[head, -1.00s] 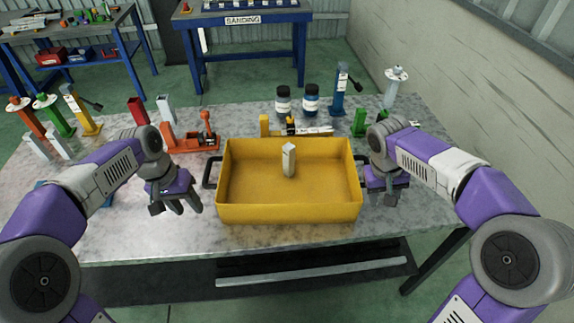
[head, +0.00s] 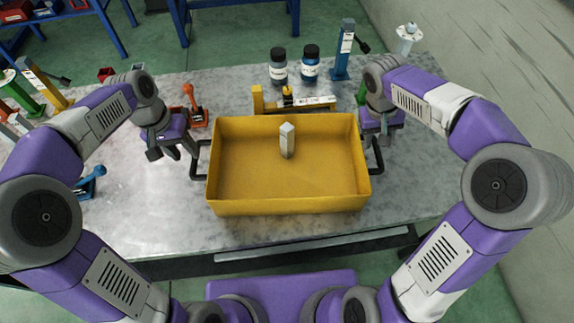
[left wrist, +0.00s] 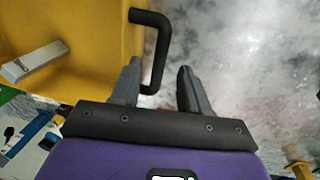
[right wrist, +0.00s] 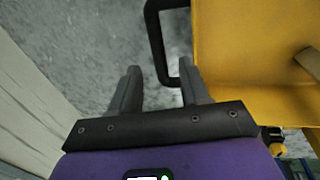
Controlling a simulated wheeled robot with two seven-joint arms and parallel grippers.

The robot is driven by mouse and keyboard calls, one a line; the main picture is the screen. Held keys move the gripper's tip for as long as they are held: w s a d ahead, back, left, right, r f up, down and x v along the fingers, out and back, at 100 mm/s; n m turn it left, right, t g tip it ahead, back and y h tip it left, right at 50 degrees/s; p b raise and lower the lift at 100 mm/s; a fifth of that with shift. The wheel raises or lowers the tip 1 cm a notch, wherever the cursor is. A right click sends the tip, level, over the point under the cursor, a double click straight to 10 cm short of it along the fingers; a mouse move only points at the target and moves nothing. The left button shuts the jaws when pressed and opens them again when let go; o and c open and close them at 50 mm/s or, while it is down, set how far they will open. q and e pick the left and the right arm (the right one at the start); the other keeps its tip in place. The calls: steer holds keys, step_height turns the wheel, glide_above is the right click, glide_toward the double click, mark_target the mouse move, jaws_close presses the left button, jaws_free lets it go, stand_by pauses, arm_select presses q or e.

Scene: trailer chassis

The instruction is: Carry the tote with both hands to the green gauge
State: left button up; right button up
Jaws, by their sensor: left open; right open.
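The yellow tote (head: 290,205) sits on the table, with a small pale block (head: 287,141) standing in it. My left gripper (head: 171,153) is open just outside the tote's black left handle (head: 198,162). In the left wrist view that handle (left wrist: 160,50) reaches between the open fingers, close to one. My right gripper (head: 382,130) is open by the right handle (head: 375,157). In the right wrist view this handle (right wrist: 155,35) reaches between its fingers. A green piece (head: 361,94) stands partly hidden behind my right gripper. A green post (head: 22,98) stands far left; I cannot tell which is the gauge.
A yellow fixture (head: 258,100) stands right behind the tote. Two dark jars (head: 311,66), a blue post (head: 343,55) and a white post (head: 407,38) stand farther back. An orange fixture (head: 193,103) is behind my left gripper. The table (head: 235,238) is bare in front of the tote.

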mark_target(193, 161)
arm_select(q)
steer(key=f, duration=0.3)
steer(key=d+f, duration=0.1)
steer(key=f, duration=0.2)
steer(key=shift+d+f, duration=0.1)
arm_select(e)
steer(key=x, duration=0.6)
steer(key=shift+f, duration=0.15)
arm_select(q)
jaws_close()
arm_select(e)
jaws_close()
arm_select(q)
steer(key=shift+w, duration=0.1)
arm_select(e)
steer(key=shift+w, duration=0.1)
